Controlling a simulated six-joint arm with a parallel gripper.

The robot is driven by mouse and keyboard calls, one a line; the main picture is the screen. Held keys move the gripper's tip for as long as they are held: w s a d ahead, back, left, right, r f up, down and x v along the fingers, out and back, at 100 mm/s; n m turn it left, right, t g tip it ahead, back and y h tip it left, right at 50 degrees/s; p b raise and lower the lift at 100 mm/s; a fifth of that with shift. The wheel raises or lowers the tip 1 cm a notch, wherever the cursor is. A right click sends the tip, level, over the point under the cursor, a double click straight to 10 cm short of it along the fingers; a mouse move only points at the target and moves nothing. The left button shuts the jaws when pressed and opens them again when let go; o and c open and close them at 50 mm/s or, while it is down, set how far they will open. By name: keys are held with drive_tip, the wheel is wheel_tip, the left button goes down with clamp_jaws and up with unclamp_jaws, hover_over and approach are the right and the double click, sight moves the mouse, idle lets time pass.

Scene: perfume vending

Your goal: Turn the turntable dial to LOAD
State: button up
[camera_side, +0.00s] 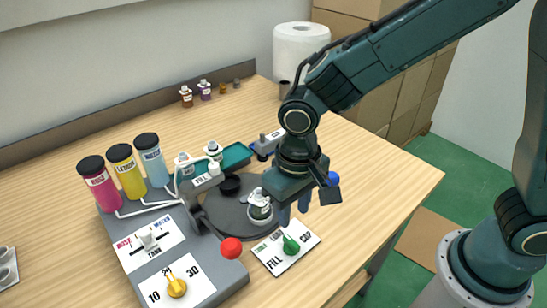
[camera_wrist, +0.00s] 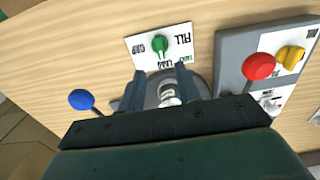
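The turntable dial is a green knob (camera_side: 291,245) on a white plate (camera_side: 290,262) lettered FILL, CAP and a third, partly covered word. In the wrist view the knob (camera_wrist: 160,44) stands beyond my fingertips, with the lettering upside down. I cannot tell for sure which word it points at. The grey round turntable (camera_side: 225,212) carries a small bottle (camera_side: 259,208) near its right edge. My gripper (camera_side: 293,212) points down beside that bottle, behind the knob and clear of it. In the wrist view its fingers (camera_wrist: 163,92) are apart with the bottle seen between them; nothing is gripped.
A red ball lever (camera_side: 231,248) and a yellow dial (camera_side: 177,287) are on the grey dispenser base left of the plate. A blue ball lever (camera_wrist: 81,99) is at the other side. Pink, yellow and blue cylinders (camera_side: 127,170) stand behind. Bare table lies right of the plate.

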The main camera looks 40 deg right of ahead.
drive_tip(key=shift+r, duration=2.35)
drive_tip(key=s+d+r+t, duration=0.35)
drive_tip(key=d+r, duration=0.55)
drive_tip(key=d, duration=0.3)
drive_tip(key=s+d+r+t, duration=0.2)
drive_tip(key=s+d, duration=0.6)
drive_tip(key=s, duration=0.1)
drive_tip(key=shift+d+r, duration=0.2)
drive_tip(key=shift+d, duration=0.05)
